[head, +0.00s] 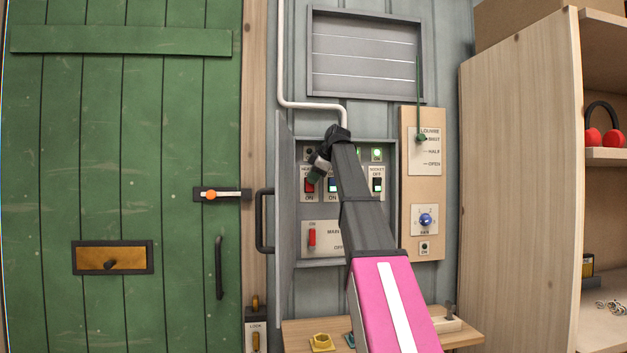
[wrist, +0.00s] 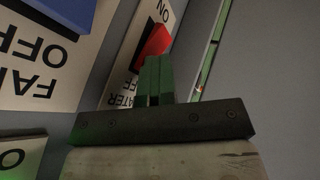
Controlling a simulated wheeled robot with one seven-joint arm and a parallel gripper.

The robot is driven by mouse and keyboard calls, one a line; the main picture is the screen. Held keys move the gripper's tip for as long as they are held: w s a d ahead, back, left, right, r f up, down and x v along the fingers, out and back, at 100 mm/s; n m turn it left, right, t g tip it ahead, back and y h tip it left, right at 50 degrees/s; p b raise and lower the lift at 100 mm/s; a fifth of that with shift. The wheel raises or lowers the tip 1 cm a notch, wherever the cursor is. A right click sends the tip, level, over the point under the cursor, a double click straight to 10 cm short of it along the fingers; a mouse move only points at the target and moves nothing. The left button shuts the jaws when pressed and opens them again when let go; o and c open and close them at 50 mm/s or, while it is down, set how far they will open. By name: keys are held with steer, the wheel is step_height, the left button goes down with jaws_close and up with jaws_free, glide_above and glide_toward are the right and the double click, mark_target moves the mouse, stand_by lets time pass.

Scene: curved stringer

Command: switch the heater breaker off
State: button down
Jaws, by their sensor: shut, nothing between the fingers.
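The heater breaker (head: 309,187) is a red switch at the left of the upper row in the open grey panel. Its label reads OFF above and ON below, and my gripper partly covers it. In the wrist view, turned upside down, the red switch (wrist: 156,43) sits on its white plate just beyond my fingertips. My gripper (head: 315,178) is shut and empty, its green fingers (wrist: 153,75) pointing at the red switch. The tips overlap the switch's lower edge in the wrist view; I cannot tell whether they touch it.
The blue fan switch (head: 333,185) is close beside the heater breaker. The socket switch (head: 378,185) is to the right, with a lit green lamp (head: 377,154) above. A red main switch (head: 312,237) is below. The panel's open door (head: 284,220) stands at the left.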

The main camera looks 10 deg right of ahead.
steer(key=shift+r, duration=0.8)
